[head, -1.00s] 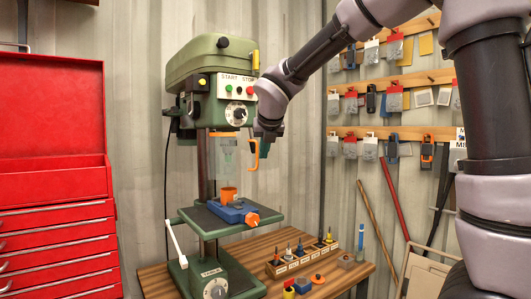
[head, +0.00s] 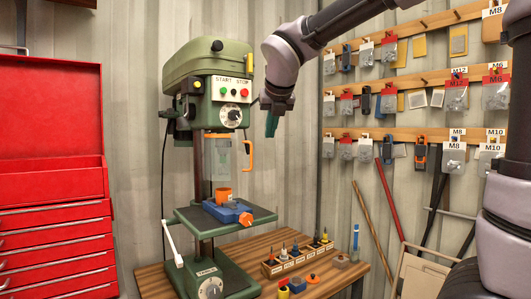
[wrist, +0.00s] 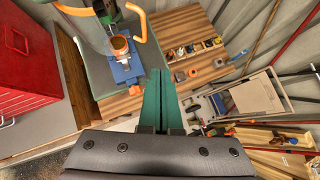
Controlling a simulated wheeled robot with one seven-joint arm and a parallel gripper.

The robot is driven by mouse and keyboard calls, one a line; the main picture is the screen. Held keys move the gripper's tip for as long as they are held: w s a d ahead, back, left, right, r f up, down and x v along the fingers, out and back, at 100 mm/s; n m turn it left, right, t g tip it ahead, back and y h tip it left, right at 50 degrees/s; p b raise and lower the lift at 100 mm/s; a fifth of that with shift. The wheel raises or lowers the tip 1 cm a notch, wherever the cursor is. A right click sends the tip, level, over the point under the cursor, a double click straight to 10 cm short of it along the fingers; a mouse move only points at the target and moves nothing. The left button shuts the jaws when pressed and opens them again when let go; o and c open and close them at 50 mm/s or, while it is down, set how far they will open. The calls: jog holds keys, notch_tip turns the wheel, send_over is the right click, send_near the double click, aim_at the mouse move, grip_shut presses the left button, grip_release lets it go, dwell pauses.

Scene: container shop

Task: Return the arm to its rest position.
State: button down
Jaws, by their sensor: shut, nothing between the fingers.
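My gripper (head: 272,122) hangs in the air right of the green drill press (head: 207,90), its green fingers pointing down. In the wrist view, my gripper's fingers (wrist: 160,95) lie side by side, shut with nothing between them. The gripper is apart from the press, whose START and STOP panel is just left of it. My arm reaches in from the upper right.
A blue vise (head: 222,212) with an orange cup (head: 223,194) sits on the press table below. A wooden bench (head: 325,277) carries a rack of bits (head: 297,258). A red tool chest (head: 52,180) stands left. Pegboard rails with hanging packets (head: 391,105) line the right wall.

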jog(key=s+d+f+m+g, duration=0.15)
jog(key=s+d+m, duration=0.25)
jog(key=d+m, duration=0.4)
jog(key=s+d+f+m, duration=0.25)
jog(key=d+m, duration=0.35)
jog(key=m, duration=0.4)
jog(key=s+d+f+m, duration=0.2)
jog(key=s+m, duration=0.4)
jog(key=m, duration=0.6)
jog(key=s+d+f+m, duration=0.3)
jog(key=s+d+m, duration=0.2)
jog(key=m, duration=0.7)
jog(key=shift+s+f+y, duration=0.25)
jog(key=shift+s+y, duration=0.05)
jog(key=shift+s, duration=0.1)
